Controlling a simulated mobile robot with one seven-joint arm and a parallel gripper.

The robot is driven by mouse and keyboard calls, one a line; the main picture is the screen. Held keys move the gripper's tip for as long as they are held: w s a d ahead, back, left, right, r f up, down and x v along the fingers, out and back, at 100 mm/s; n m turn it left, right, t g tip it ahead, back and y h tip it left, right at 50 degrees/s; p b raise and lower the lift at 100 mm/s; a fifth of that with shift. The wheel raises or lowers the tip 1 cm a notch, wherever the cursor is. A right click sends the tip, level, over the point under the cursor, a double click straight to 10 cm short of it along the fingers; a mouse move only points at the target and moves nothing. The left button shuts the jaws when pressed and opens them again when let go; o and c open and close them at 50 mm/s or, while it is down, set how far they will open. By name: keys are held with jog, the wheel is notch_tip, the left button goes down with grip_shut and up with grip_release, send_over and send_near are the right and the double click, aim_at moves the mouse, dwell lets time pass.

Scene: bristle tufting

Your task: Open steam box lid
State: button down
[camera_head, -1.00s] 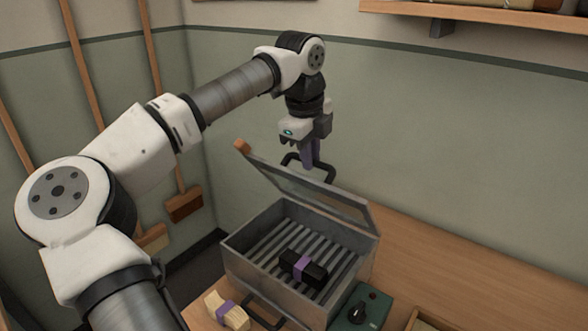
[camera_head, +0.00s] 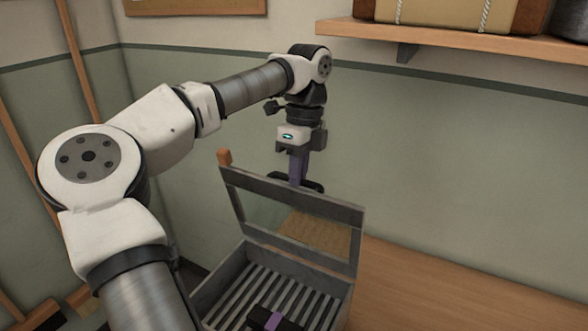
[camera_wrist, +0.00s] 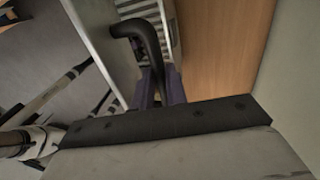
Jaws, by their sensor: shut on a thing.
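The steam box (camera_head: 336,312) is a grey metal box with a slatted rack inside, low in the head view. Its framed lid (camera_head: 245,187), with a see-through pane, stands raised at a steep angle. My gripper (camera_head: 298,182) is at the lid's top edge, shut on the black lid handle (camera_head: 314,187). In the wrist view the curved handle (camera_wrist: 150,45) runs down between the purple fingers. The fingertips are partly hidden there.
A dark bundle with a purple band (camera_head: 272,320) lies on the rack. The wooden bench (camera_head: 400,290) is clear to the right of the box. A wall shelf (camera_head: 450,45) with boxes is at upper right. Broom handles lean at the left wall.

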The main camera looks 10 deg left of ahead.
jog(key=shift+s+f, duration=0.1)
jog(key=shift+f, duration=0.25)
jog(key=c, duration=1.7)
grip_release()
jog(key=o, duration=0.3)
jog(key=shift+w, duration=0.3)
jog(key=shift+s+r, duration=0.15)
jog(key=shift+r, duration=0.25)
notch_tip(320, 180, up, 11)
jog(key=w+p, duration=0.2)
jog(key=p, duration=0.1)
jog(key=shift+d+r, duration=0.15)
jog(key=shift+d, duration=0.2)
